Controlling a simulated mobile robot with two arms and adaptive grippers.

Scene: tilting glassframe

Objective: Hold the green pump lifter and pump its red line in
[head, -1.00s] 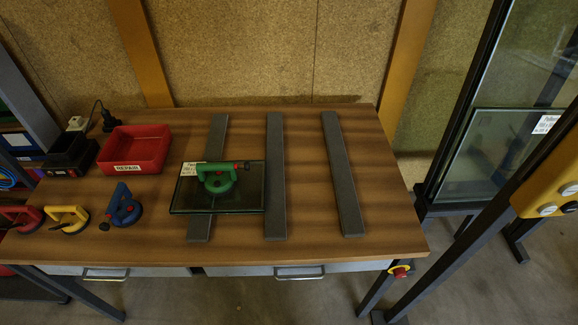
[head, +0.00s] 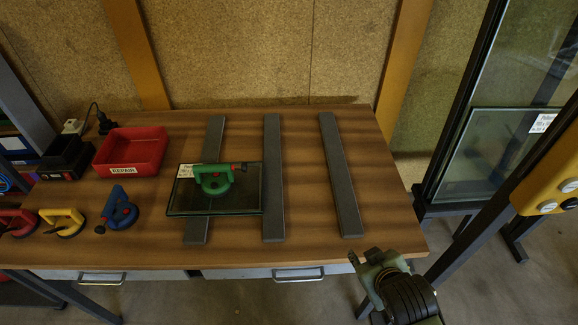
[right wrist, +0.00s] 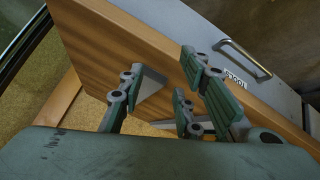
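The green pump lifter (head: 213,182) sits on a dark glass pane (head: 235,204) on the workbench, its handle lying left to right. A small red part (head: 236,167) and a dark knob show at its right end; I cannot tell whether this is the red line. My right gripper (head: 364,258) is at the front right edge of the bench, well apart from the lifter. In the right wrist view its fingers (right wrist: 160,97) are spread and empty, with the table edge and a drawer beyond. My left gripper is not in view.
Blue (head: 120,210), yellow (head: 62,222) and red (head: 18,222) lifters stand at the left. A red REPAIR bin (head: 130,168) is behind them. Grey strips (head: 342,180) cross the bench. A glass rack (head: 447,190) and yellow box (head: 550,185) stand at the right.

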